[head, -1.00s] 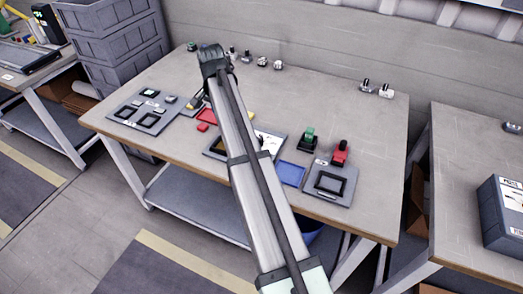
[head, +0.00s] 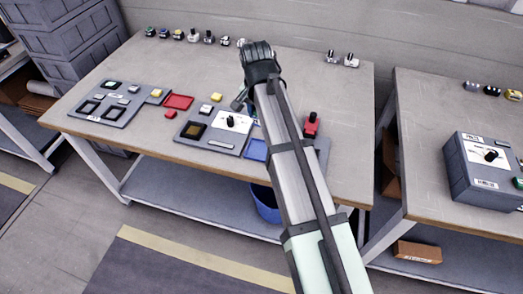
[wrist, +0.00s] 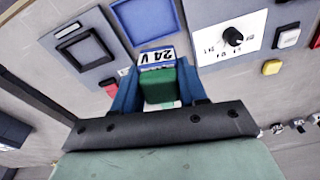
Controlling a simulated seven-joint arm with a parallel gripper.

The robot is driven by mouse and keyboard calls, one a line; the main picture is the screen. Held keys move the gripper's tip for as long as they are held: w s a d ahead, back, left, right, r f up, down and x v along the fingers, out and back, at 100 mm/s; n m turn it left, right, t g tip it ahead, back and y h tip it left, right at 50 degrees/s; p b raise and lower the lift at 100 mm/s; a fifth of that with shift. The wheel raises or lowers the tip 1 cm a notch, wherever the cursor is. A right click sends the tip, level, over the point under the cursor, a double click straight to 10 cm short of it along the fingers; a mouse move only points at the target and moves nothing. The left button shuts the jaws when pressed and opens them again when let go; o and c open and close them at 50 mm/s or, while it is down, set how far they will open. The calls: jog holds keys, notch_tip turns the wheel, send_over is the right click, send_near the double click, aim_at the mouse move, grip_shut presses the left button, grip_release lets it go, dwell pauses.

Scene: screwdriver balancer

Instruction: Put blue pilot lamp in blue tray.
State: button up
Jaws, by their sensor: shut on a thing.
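My gripper (wrist: 157,92) is shut in the wrist view, its blue fingers on both sides of a block with a green body and a white "24 V" label with a blue edge. I take this block for the blue pilot lamp (wrist: 158,78); its lens is hidden. The blue tray (wrist: 148,18) lies just beyond the block, apart from it. In the head view the blue tray (head: 257,150) is partly behind my arm and looks empty where it shows. My gripper there is mostly hidden.
A panel with a white dial (head: 215,130) lies left of the blue tray. A red-topped switch (head: 312,125) stands right of my arm. A red tray (head: 178,102) lies further left. Several small lamps and switches (head: 194,37) line the back edge. The back middle of the table is clear.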

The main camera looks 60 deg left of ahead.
jog(key=shift+s+d+f+n, duration=0.25)
jog(key=shift+d+n, duration=0.2)
jog(key=shift+d, duration=0.15)
jog(key=shift+s+d+f+n, duration=0.1)
jog(key=shift+s+d+n, duration=0.1)
jog(key=shift+d+n, duration=0.3)
jog(key=shift+f, duration=4.9)
jog(key=shift+f, duration=0.15)
jog(key=o, duration=1)
jog(key=shift+o, duration=0.2)
notch_tip(320, 180, up, 12)
jog(key=s+d, duration=0.1)
jog(key=shift+w, duration=0.1)
